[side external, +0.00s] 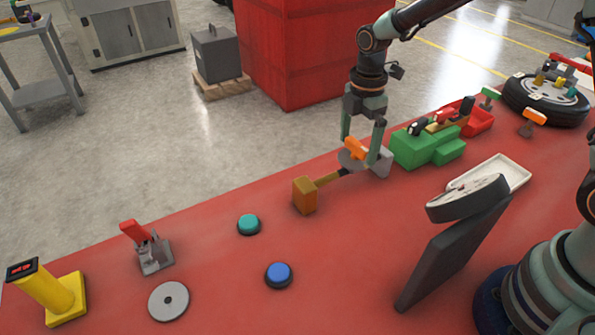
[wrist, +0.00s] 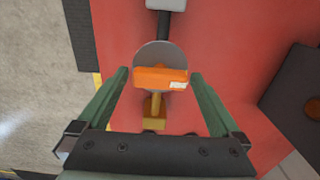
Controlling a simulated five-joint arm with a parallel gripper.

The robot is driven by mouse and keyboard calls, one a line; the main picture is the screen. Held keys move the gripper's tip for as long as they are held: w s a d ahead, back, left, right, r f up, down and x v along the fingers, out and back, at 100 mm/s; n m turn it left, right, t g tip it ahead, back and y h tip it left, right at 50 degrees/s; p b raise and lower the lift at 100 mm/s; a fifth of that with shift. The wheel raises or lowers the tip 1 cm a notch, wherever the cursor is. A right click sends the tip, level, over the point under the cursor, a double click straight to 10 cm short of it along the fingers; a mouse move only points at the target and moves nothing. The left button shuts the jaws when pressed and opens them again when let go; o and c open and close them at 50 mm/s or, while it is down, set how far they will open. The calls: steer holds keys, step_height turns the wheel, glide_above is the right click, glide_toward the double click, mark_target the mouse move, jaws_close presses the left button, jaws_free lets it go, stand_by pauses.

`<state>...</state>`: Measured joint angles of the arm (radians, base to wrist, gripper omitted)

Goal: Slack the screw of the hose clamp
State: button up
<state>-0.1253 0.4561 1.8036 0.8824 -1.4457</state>
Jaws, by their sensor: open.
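The hose clamp shows as a grey round band or disc (wrist: 158,50) around a dark hose (wrist: 163,25). An orange bar-shaped screw handle (side external: 356,147) sits on top of it, and it also shows in the wrist view (wrist: 160,77) with a small pale mark on its right end. My gripper (side external: 358,152) is open over the handle. In the wrist view its two green fingers stand left and right of the handle, with a gap on each side. The hose runs between an ochre block (side external: 305,195) and a grey block, partly hidden by a finger.
A green block fixture (side external: 428,147) stands close to the right of my gripper. A tilted dark panel with a round dial (side external: 468,198) stands nearer the camera. Teal (side external: 248,224) and blue (side external: 278,274) buttons lie to the left, with clear red table between.

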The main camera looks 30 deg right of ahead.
steer(key=shift+f, duration=0.6)
steer(key=c, duration=1.1)
steer(key=n, duration=0.4)
steer(key=shift+c, duration=0.2)
steer(key=n, duration=0.9)
steer(key=shift+n, duration=0.3)
steer(key=n, duration=0.4)
